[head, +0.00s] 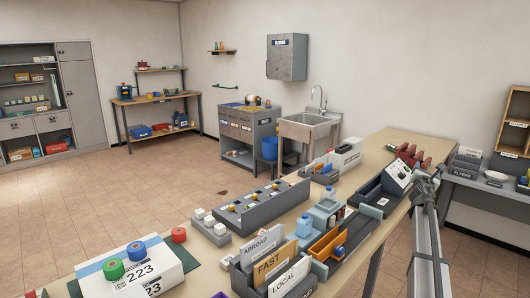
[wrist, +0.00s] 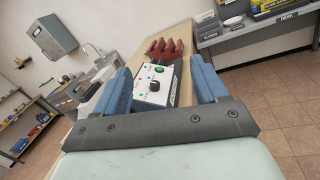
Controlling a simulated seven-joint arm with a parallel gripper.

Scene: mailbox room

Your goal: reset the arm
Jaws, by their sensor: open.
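My gripper (wrist: 161,72) shows in the wrist view with its two blue fingers spread wide apart and nothing held between them. The same control box (head: 398,172) stands on the long bench in the head view. My grey arm (head: 427,235) reaches up over the right side of that bench. The fingers cannot be made out clearly in the head view.
The bench (head: 400,143) carries a red rack (head: 412,157), a dark tray (head: 372,203), a sorter with ABROAD, FAST and LOCAL cards (head: 268,272), and tape rolls on a parcel (head: 140,270). A desk (head: 465,180) stands to the right. The floor left of the bench (head: 120,190) is clear.

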